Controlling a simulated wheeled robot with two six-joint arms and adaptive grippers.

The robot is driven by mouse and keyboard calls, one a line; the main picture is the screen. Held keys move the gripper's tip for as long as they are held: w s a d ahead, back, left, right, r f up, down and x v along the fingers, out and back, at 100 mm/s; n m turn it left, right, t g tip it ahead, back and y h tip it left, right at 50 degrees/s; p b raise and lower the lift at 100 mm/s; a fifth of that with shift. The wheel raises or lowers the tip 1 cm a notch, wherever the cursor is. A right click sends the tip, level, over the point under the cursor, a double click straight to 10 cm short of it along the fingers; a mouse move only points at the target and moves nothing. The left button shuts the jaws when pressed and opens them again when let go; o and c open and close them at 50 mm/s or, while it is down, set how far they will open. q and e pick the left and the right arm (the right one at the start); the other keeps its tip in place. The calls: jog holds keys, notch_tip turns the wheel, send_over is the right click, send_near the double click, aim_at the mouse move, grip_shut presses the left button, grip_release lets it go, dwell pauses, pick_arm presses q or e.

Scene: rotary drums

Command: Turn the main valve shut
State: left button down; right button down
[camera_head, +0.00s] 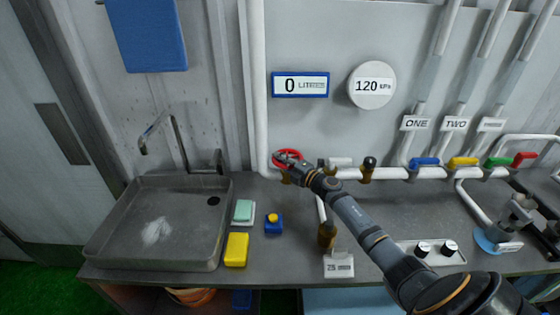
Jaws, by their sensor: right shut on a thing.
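The main valve appears to be the red round handwheel (289,154) on the white pipe low on the back wall, in the head view. My right arm reaches in from the lower right. My right gripper (290,163) is at the wheel and shut on it, covering part of its lower right side. The fingertips are small and partly hidden, so the exact grip on the rim is not clear. My left gripper is not in view.
A sink (160,250) is at left. A yellow sponge (236,250), green block (243,211) and blue item (273,226) lie beside it. The wall display (300,84) reads 0; the round gauge (371,85) reads 120. Blue (425,161), yellow (463,162), green and red handles line the pipe.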

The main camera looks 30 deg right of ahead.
aim_at(284, 153)
jog(key=shift+r+m+h+p, duration=0.15)
jog(key=shift+m+h+p, duration=0.2)
jog(key=shift+p, duration=0.25)
jog(key=shift+w+m+h+p, duration=0.2)
jog(key=shift+m+h+p, duration=0.4)
jog(key=shift+h, duration=0.45)
jog(key=shift+w+m+h, duration=0.1)
jog(key=shift+m+h, duration=0.35)
jog(key=shift+h, duration=0.15)
jog(key=shift+w+m+h, duration=0.1)
jog(key=shift+m+h, duration=0.3)
jog(key=shift+h, duration=0.4)
jog(key=shift+w+d+f+m+h+b, duration=0.15)
jog(key=shift+f+m+h+b, duration=0.15)
jog(key=shift+m+h, duration=0.35)
jog(key=m+g+h+b, duration=0.2)
jog(key=m+h+b, duration=0.1)
jog(key=h+b, duration=0.1)
jog(key=d+m+g+h+b, duration=0.1)
jog(key=m+g+h+b, duration=0.2)
jog(key=b, duration=0.4)
jog(key=w+d+m+g+h+b, duration=0.1)
jog(key=m+g+h+b, duration=0.2)
jog(key=h+b, duration=0.2)
jog(key=shift+d+f+b, duration=0.1)
jog(key=shift+f+b, duration=0.1)
jog(key=shift+b, duration=0.4)
jog(key=shift+d+r+m+g+h+b, duration=0.15)
jog(key=shift+r+m+g+h+b, duration=0.15)
jog(key=shift+m+g+h+b, duration=0.6)
